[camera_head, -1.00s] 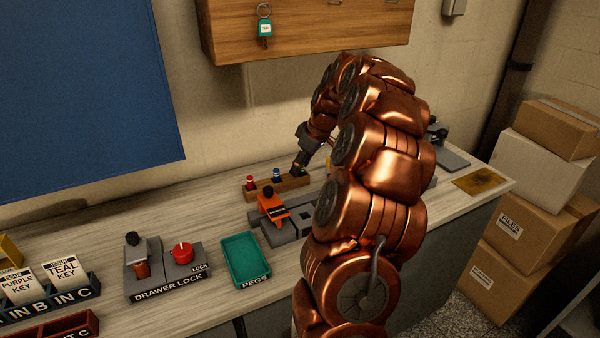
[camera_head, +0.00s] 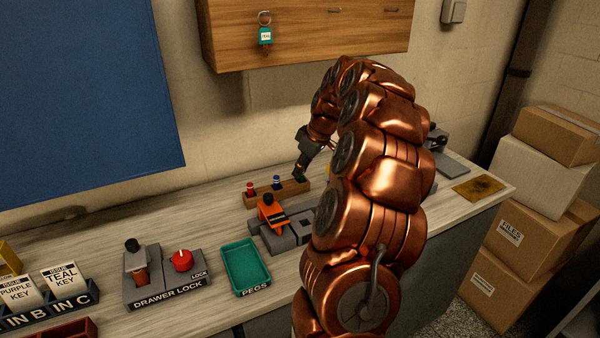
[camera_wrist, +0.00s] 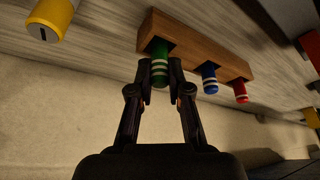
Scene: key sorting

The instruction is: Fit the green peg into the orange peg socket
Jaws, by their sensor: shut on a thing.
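The green peg (camera_wrist: 160,70) has white bands and stands in the end hole of a wooden rack (camera_wrist: 196,52), seen in the wrist view. My gripper (camera_wrist: 161,68) is shut on the green peg, one finger on each side of it. In the head view my gripper (camera_head: 300,174) is at the right end of the rack (camera_head: 264,191), and the green peg is hidden there.
A blue peg (camera_wrist: 209,80) and a red peg (camera_wrist: 240,91) stand in the same rack. A yellow cylinder (camera_wrist: 48,19) is near the rack in the wrist view. A teal tray (camera_head: 246,268) labelled PEGS and the drawer lock (camera_head: 168,276) are to the left.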

